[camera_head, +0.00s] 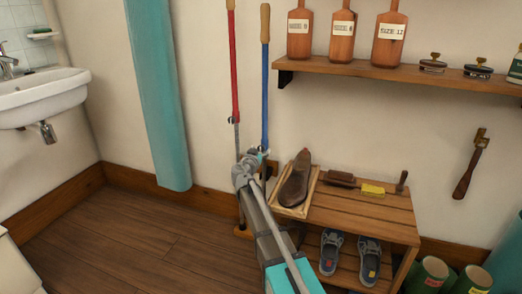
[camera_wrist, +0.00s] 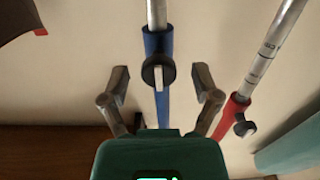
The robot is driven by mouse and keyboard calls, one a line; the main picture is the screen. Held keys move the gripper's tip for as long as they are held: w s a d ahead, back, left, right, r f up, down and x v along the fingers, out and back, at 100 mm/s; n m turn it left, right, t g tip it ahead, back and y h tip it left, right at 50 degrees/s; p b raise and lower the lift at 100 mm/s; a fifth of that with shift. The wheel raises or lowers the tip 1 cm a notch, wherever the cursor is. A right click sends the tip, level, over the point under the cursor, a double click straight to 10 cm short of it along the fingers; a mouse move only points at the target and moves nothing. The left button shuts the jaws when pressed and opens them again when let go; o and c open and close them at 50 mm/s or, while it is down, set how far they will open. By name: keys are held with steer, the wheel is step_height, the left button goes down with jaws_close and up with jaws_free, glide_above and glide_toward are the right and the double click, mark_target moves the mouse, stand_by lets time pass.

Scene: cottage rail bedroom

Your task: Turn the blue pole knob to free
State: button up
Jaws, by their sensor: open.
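The blue pole (camera_head: 265,95) with a wooden grip stands against the wall, left of the shelf. In the wrist view, the blue pole (camera_wrist: 162,105) runs up the middle, with a bare metal section above its blue sleeve. Its round dark knob (camera_wrist: 148,76) has a pale bar across it and faces the camera. My gripper (camera_wrist: 160,84) is open, with one finger on each side of the knob and a gap on both sides. In the head view, my gripper (camera_head: 261,157) is at the blue pole's lower part and the knob cannot be made out.
The red pole (camera_head: 234,75) stands close on the left; in the wrist view, the red pole (camera_wrist: 231,115) and its knob (camera_wrist: 244,126) are right of my gripper. A wooden bench (camera_head: 365,215) with a shoe form (camera_head: 296,180) is close on the right.

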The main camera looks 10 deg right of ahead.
steer(key=shift+w+d, duration=0.3)
steer(key=shift+w, duration=0.2)
jaws_close()
